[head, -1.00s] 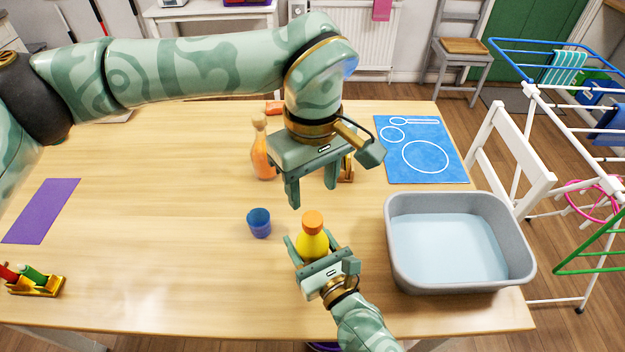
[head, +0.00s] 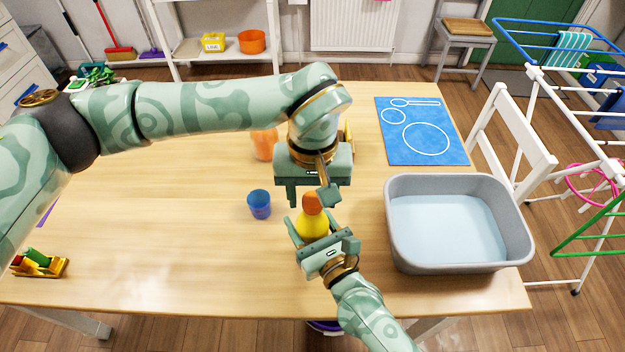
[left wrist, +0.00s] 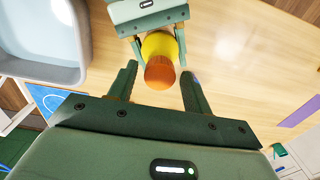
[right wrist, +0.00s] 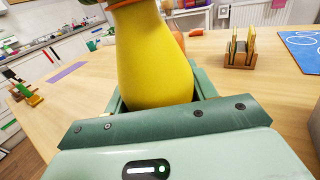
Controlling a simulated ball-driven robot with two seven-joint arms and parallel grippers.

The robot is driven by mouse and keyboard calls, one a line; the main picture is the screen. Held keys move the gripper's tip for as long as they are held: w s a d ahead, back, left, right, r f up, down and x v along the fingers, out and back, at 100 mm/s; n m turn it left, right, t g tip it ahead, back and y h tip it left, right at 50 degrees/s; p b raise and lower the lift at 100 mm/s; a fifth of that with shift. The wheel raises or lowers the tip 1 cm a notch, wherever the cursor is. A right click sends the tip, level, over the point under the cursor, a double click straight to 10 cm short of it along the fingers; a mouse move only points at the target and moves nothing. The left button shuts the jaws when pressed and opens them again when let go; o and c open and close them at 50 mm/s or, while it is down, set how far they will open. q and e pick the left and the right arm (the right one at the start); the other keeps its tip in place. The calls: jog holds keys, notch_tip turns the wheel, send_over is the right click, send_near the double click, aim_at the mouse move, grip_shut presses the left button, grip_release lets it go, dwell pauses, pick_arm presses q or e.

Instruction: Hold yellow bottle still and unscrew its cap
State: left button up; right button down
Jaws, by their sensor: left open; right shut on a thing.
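The yellow bottle (head: 312,226) stands upright on the table with its orange cap (head: 312,202) on top. My right gripper (head: 308,236) is shut around the bottle's body; the yellow body fills the space between its fingers in the right wrist view (right wrist: 155,60). My left gripper (head: 310,200) is open and points down just above and behind the cap. In the left wrist view the orange cap (left wrist: 160,72) lies between and slightly beyond the open fingertips. I cannot tell in the head view whether a left finger touches the cap.
A blue cup (head: 259,204) stands left of the bottle. A grey basin of water (head: 395,225) is close on the right. An orange bottle (head: 264,145) is partly hidden behind my left arm. A blue mat (head: 425,150) lies at the back right. The left table middle is clear.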

pick_arm(q)
jog(key=shift+c, duration=0.3)
jog(key=c, duration=1)
